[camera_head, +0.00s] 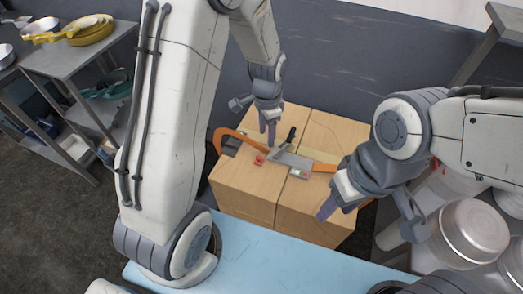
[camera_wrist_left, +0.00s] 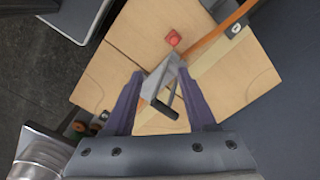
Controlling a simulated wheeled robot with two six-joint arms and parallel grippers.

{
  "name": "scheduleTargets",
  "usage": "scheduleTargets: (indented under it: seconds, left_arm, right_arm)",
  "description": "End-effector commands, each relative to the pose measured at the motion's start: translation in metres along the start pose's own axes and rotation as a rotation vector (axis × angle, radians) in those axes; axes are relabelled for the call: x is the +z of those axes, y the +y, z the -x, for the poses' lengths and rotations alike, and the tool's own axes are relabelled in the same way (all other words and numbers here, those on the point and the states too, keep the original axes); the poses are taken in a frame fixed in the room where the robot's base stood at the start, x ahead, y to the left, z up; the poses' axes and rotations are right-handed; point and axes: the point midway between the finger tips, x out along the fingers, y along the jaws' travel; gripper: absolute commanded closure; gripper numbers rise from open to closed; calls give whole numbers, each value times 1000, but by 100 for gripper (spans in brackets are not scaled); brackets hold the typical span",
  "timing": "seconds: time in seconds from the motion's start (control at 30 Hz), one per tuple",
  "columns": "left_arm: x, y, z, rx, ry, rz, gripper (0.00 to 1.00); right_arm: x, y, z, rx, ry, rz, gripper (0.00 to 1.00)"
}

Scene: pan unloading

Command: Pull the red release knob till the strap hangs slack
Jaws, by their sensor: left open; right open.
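A red knob (camera_head: 258,160) sits on the carton top, left of the grey metal buckle (camera_head: 290,160) with its black handle. An orange strap (camera_head: 325,167) runs across the cartons; I cannot tell how tight it is. In the left wrist view the red knob (camera_wrist_left: 173,40) lies beyond the fingertips, beside the orange strap (camera_wrist_left: 208,45). My left gripper (camera_head: 268,128) is open above the cartons; in its wrist view the buckle and black handle (camera_wrist_left: 163,108) show between its fingers, with no grip visible. My right gripper (camera_head: 328,208) is open near the cartons' front right.
The wooden-coloured cartons (camera_head: 243,190) stand behind a light blue surface (camera_head: 255,255). A metal shelf with pans (camera_head: 90,35) is at left. Metal pots (camera_head: 470,232) stand at right, close to my right arm. A grey wall is behind.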

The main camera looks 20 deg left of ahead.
Motion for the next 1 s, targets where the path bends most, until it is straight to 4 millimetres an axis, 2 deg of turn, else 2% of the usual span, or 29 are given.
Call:
scheduleTargets:
  seconds: [0.03, 0.2, 0.37, 0.7, 0.83, 1.0]
  left_arm:
    - [5, -14, -16, 3, -7, -3, 44]
    - [11, -32, -38, 1, -9, -26, 44]
    - [12, -32, -58, 4, -12, -29, 44]
    - [12, -31, -119, 4, -11, -29, 44]
    - [11, -32, -132, 2, -10, -29, 44]
    - [11, -32, -139, 0, -8, -29, 44]
  right_arm:
    - [0, 0, -4, 0, 0, 0, 50]
    - [0, 0, -4, 0, 0, 0, 50]
    - [0, 0, -2, 0, 0, 0, 50]
    - [0, 0, 4, 0, 0, 0, 50]
    - [0, 0, 5, 0, 0, 0, 50]
    - [0, 0, 5, 0, 0, 0, 50]
